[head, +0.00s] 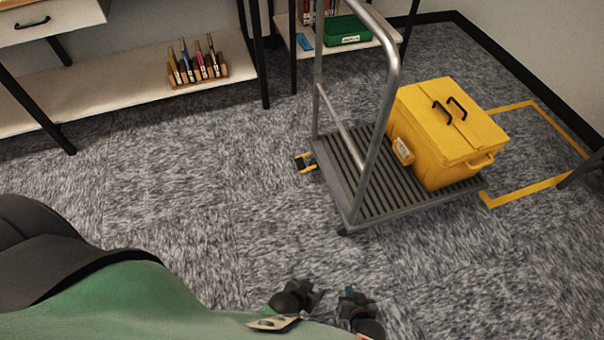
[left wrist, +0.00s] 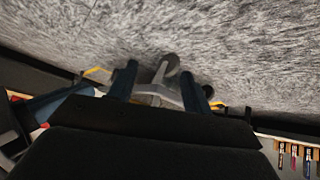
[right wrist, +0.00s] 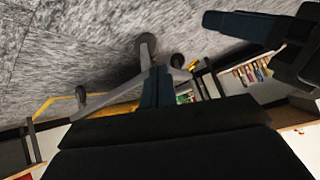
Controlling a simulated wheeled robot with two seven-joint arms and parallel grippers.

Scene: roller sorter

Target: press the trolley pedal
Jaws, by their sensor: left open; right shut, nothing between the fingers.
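The trolley (head: 372,190) has a grey ribbed deck and a metal push handle, and stands on the carpet right of centre. Its yellow-and-black pedal (head: 305,162) sticks out low at the deck's left end, beside the handle foot. A small yellow part, probably the pedal, shows in the right wrist view (right wrist: 193,66). My left gripper (head: 318,296) is open and empty at the bottom of the head view; its spread fingers show in the left wrist view (left wrist: 159,80). My right gripper (head: 350,296) is shut and empty beside it. Both are well apart from the pedal.
A yellow lidded box (head: 445,130) rides on the deck. A yellow taped outline (head: 540,184) lies on the floor at right. A shelf with a small rack of upright items (head: 197,66) stands at back left. Carpet between my grippers and the trolley is clear.

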